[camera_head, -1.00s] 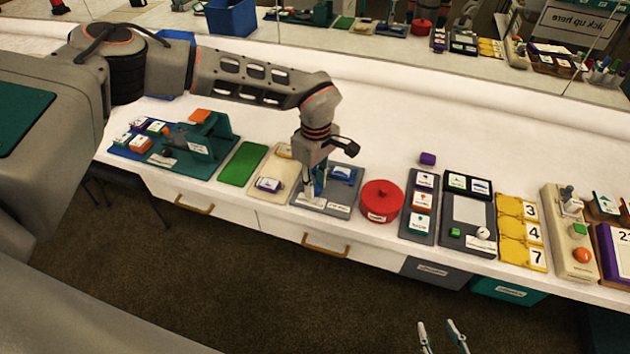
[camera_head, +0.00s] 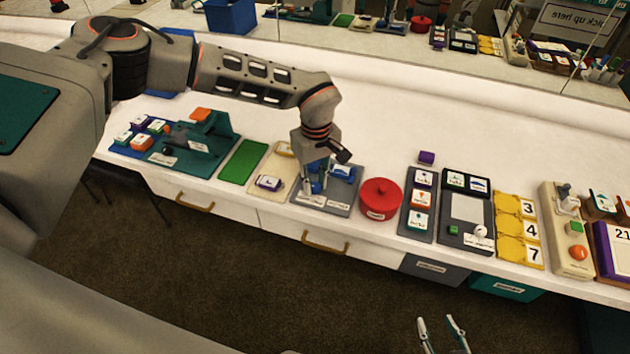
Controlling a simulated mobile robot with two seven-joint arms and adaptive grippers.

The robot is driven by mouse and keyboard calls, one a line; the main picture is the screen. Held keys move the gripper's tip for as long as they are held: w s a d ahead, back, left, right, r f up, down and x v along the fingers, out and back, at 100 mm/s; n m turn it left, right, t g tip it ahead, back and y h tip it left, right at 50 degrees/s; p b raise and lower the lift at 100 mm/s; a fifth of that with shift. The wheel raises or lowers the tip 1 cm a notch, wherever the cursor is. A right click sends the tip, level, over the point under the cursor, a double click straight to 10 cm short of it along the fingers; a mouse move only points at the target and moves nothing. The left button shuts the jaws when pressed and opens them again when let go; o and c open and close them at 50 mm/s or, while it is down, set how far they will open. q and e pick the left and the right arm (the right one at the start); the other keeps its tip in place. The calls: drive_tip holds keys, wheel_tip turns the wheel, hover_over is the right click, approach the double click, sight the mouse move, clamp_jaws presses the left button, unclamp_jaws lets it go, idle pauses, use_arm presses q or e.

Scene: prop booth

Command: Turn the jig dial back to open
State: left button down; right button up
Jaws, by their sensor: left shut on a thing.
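The jig is a grey plate (camera_head: 343,205) with blue parts and a white label along its front edge, standing on the white counter. My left gripper (camera_head: 314,189) points down over the left part of the plate, shut on a blue piece there that I take for the dial. The fingers and wrist mostly hide this piece, so its pointer and setting cannot be read. A blue block (camera_head: 344,172) shows just right of the fingers. My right gripper (camera_head: 443,328) shows only its fingertips at the bottom edge, spread apart and empty, over the floor.
A red lidded pot (camera_head: 380,199) stands close to the right of the jig. A beige tray (camera_head: 263,192) with small tiles lies close on its left, with a green mat (camera_head: 243,161) beyond. The white counter (camera_head: 400,135) behind is mostly clear; a mirror runs along the back.

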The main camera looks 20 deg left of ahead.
sight(316, 185)
use_arm(q)
drive_tip(key=c, duration=1.8)
unclamp_jaws()
drive_tip(key=shift+o, duration=0.2)
drive_tip(key=shift+r, duration=0.1)
wheel_tip(316, 185, up, 12)
drive_tip(key=shift+d, duration=0.1)
